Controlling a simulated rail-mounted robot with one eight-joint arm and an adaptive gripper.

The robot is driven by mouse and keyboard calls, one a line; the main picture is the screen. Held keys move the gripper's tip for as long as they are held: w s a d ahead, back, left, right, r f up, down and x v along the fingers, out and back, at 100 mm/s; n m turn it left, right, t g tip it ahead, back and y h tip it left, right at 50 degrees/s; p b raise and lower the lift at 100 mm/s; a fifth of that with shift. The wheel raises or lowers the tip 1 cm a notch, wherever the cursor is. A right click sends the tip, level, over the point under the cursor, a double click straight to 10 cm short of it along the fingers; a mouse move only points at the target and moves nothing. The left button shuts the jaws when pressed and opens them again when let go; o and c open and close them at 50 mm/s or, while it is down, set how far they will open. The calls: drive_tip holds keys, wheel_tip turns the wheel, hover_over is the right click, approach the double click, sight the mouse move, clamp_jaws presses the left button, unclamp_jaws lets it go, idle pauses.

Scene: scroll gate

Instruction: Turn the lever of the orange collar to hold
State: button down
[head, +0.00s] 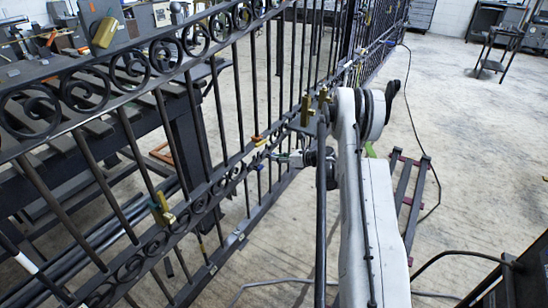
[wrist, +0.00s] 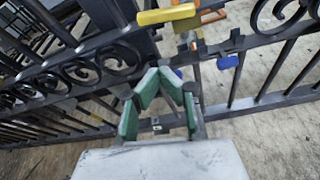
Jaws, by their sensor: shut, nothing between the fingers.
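In the head view a small orange collar piece (head: 258,140) sits on the black scroll gate, just left of my gripper (head: 287,157). In the wrist view a yellow lever-like bar (wrist: 168,15) lies across the top of the gate, with orange parts (wrist: 213,17) just right of it. I cannot tell for sure which of these belong to the orange collar. My gripper (wrist: 168,86), with green finger pads, is shut and empty. It is below the yellow bar in the picture and appears apart from it. The lever's exact setting cannot be read.
The black gate (head: 90,90) runs diagonally across the head view, with brass-coloured fittings (head: 163,209) on its bars. Blue pieces (wrist: 228,62) hang near the rail in the wrist view. A cable (head: 410,120) crosses the floor. Open concrete floor (head: 470,140) lies to the right.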

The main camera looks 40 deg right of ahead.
sight(261, 143)
drive_tip(key=b+x, duration=0.2)
drive_tip(key=x, duration=0.6)
drive_tip(key=shift+w+d+r+b, duration=0.1)
drive_tip(key=shift+r+b, duration=0.15)
drive_tip(key=shift+r, duration=0.4)
drive_tip(key=shift+s+d+r+b, duration=0.1)
drive_tip(key=shift+r+b, duration=0.15)
drive_tip(key=shift+r, duration=0.45)
drive_tip(key=shift+w+d+r+b, duration=0.1)
drive_tip(key=shift+r+b, duration=0.15)
drive_tip(key=shift+r, duration=0.4)
drive_tip(key=shift+d, duration=0.15)
